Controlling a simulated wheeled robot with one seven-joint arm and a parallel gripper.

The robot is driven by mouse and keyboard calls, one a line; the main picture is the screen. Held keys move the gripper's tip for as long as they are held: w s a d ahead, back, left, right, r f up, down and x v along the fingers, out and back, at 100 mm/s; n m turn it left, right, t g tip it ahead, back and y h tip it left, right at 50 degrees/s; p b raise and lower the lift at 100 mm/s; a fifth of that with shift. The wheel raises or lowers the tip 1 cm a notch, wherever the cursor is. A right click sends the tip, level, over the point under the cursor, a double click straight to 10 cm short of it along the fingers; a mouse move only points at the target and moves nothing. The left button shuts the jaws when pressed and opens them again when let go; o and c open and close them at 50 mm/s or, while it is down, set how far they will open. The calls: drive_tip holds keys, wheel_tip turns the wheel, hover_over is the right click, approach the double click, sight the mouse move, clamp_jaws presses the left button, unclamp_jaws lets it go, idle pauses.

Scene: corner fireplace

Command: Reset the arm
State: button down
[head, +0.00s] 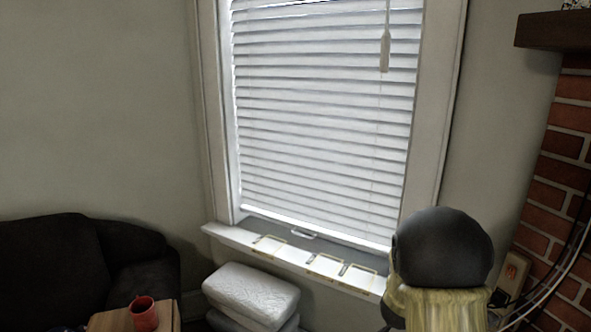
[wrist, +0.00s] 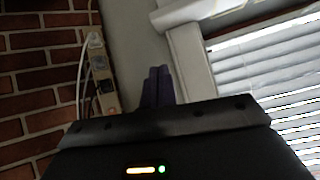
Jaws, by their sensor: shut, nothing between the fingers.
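My gripper (wrist: 158,88) shows in the wrist view. Its two dark purple fingers stand side by side, pressed together with nothing between them. The black gripper body (wrist: 165,145) with a small orange and green light fills the bottom of that view. The fingers point toward the bare grey wall between the brickwork and the window frame, and touch nothing that I can see. I cannot make out the gripper in the head view.
The window sill (head: 225,235) carries several thin frames. Brickwork (head: 550,205) and an outlet with cables (head: 514,272) are right.

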drive_tip(key=s+a+r+n+g+y, duration=0.1)
drive_tip(key=s+a+n+g+y, duration=0.25)
drive_tip(key=s+a, duration=0.55)
drive_tip(key=s+a+r+n+g+y, duration=0.15)
drive_tip(key=s+a+n, duration=0.35)
drive_tip(key=s, duration=0.9)
wheel_tip(320, 180, up, 15)
drive_tip(key=g+p, duration=0.1)
drive_tip(key=p, duration=1.5)
drive_tip(key=shift+a+y, duration=0.15)
drive_tip(key=shift+y, duration=0.25)
drive_tip(key=shift+f, duration=0.15)
